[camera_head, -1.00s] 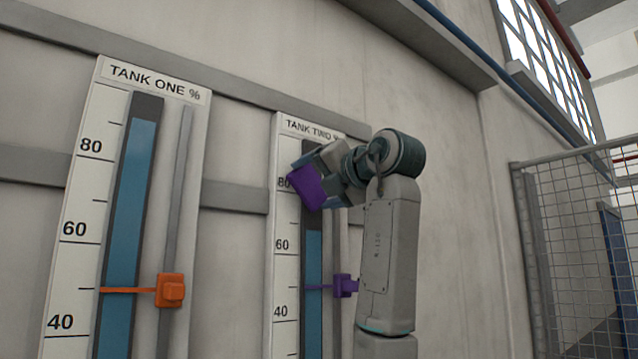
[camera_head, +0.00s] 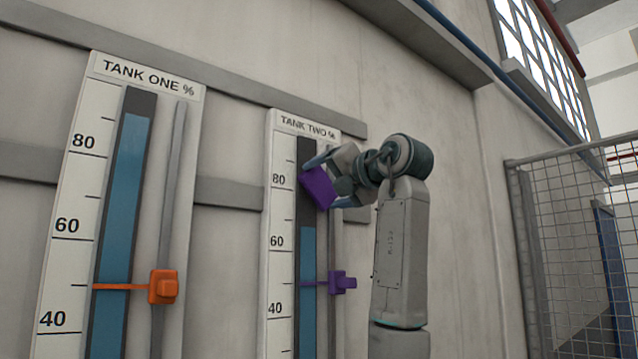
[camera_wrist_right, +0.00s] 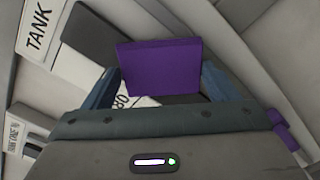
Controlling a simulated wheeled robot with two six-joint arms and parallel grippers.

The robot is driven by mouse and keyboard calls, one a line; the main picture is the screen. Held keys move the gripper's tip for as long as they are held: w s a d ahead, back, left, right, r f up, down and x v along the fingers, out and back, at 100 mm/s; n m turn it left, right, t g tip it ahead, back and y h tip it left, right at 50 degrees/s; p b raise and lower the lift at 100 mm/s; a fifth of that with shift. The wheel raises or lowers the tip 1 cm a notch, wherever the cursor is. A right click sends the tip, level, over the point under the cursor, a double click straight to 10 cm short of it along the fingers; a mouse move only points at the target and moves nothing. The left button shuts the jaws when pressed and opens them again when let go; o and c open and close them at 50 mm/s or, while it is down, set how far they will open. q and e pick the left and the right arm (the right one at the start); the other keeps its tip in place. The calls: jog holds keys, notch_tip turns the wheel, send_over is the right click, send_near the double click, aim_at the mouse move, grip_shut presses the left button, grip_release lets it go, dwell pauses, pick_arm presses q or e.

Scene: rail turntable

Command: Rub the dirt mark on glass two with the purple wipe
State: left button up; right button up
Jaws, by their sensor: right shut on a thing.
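The purple wipe (camera_head: 318,187) is a small block in my right gripper (camera_head: 328,182), which is shut on it. It is in front of the upper part of glass two (camera_head: 307,255), the tube of the Tank Two gauge, near the 80 label. I cannot tell whether it touches the glass. The right wrist view shows the wipe (camera_wrist_right: 160,66) between the blue fingers (camera_wrist_right: 160,88). No dirt mark shows; that part of the glass is partly hidden by the wipe and gripper. My left gripper is not in view.
The Tank Two board has a purple slider (camera_head: 342,282) with a pointer across the tube, below the wipe. The Tank One gauge (camera_head: 122,200) with an orange slider (camera_head: 164,287) stands at left. A wire mesh fence (camera_head: 570,240) is at right.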

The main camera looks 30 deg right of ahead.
aim_at(315, 169)
jog(key=shift+w+a+r, duration=0.1)
jog(key=shift+a+r, duration=0.05)
jog(key=shift+r, duration=0.65)
jog(key=shift+a+r, duration=0.1)
jog(key=shift+r, duration=0.7)
jog(key=shift+a, duration=0.1)
jog(key=shift+a, duration=1.9)
jog(key=shift+d+r, duration=0.15)
jog(key=shift+r, duration=1.3)
jog(key=d, duration=0.4)
jog(key=shift+d, duration=0.1)
